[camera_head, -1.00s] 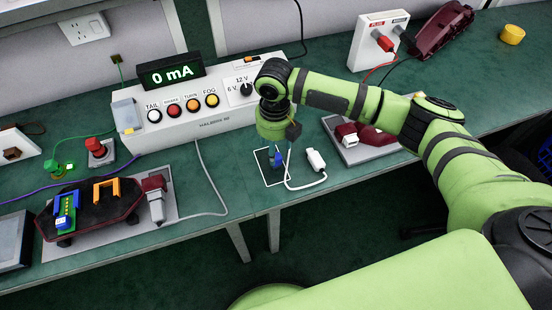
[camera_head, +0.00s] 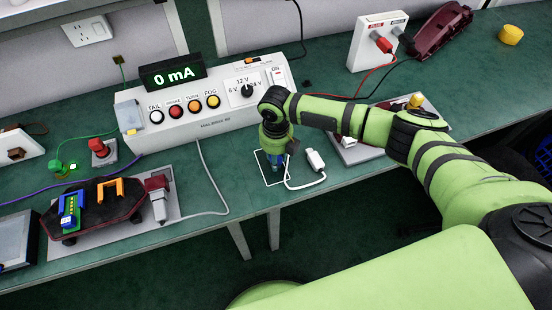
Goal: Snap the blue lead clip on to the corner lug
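A small blue piece (camera_head: 276,166), which looks like the blue lead clip, is at the white-outlined rectangle on the green bench, largely hidden by my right gripper. My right gripper (camera_head: 276,158) points down right over it. The fingers are dark and small here, so I cannot tell whether they grip it. A white cable with a white plug (camera_head: 315,159) lies just to its right. I cannot make out the corner lug for certain. My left gripper is not in view.
The tester box (camera_head: 200,115) reading 0 mA stands behind the gripper. A dark red lamp (camera_head: 100,212) with blue and orange brackets lies on a grey plate at left.

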